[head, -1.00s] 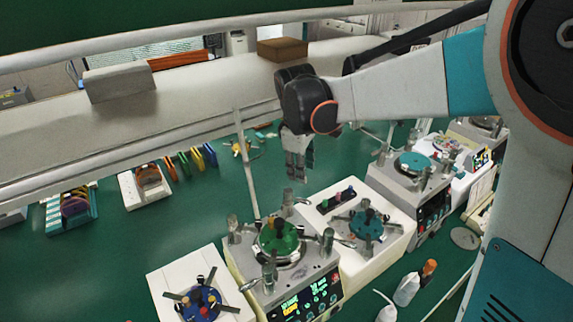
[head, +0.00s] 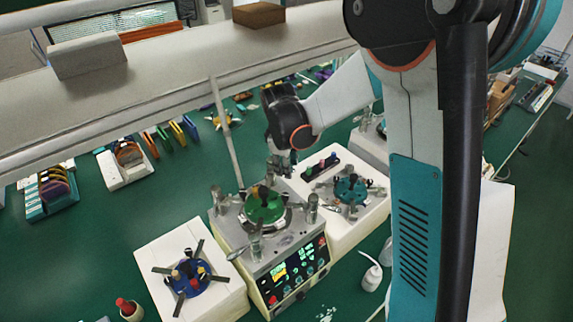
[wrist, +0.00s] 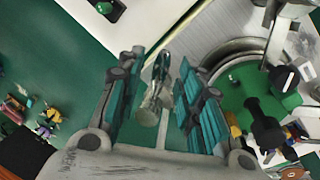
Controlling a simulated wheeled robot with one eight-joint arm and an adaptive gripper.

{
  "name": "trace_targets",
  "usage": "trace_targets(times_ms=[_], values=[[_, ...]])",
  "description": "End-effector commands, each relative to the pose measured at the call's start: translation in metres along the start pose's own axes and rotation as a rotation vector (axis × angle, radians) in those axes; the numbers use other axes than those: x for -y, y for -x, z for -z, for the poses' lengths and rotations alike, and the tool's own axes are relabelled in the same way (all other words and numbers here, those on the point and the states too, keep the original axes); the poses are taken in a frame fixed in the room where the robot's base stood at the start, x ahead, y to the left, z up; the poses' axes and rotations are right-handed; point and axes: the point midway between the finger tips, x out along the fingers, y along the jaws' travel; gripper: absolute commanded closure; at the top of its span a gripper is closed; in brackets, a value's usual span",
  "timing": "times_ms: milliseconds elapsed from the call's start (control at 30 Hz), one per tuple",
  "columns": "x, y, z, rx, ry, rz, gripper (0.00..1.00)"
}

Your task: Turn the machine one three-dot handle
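A lapping machine with a green round plate (head: 264,206) stands below my arm in the head view, with metal posts or handles at its corners. My gripper (head: 280,160) is over its far corner. In the wrist view my gripper (wrist: 163,105) is open, with teal-padded fingers on either side of a shiny metal handle (wrist: 150,108). The handle lies between the fingers, with gaps visible on both sides. No dot marks can be made out on it, so I cannot tell which handle it is. The green plate also shows at right in the wrist view (wrist: 240,100).
A white unit with a blue plate (head: 191,279) stands at the left front, and another with a teal plate (head: 352,190) at the right. A slim pole (head: 226,130) rises behind the green-plate machine. A white bottle (head: 372,277) stands at the right front.

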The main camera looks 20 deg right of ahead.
Motion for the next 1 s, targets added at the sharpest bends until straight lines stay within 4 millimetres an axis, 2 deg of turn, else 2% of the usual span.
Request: trace_targets(times_ms=[267, 300, 433, 767, 1000], values=[[-0.0001, -0.0016, -0.0001, 0.0, 0.0, 0.0, 0.66], [-0.0001, -0.0016, -0.0001, 0.0, 0.0, 0.0, 0.71], [-0.0001, -0.0015, -0.0001, 0.0, 0.0, 0.0, 1.0], [-0.0008, -0.0018, -0.0002, -0.002, 0.01, 0.0, 1.0], [-0.0058, -0.0038, -0.0007, -0.02, 0.095, -0.001, 1.0]])
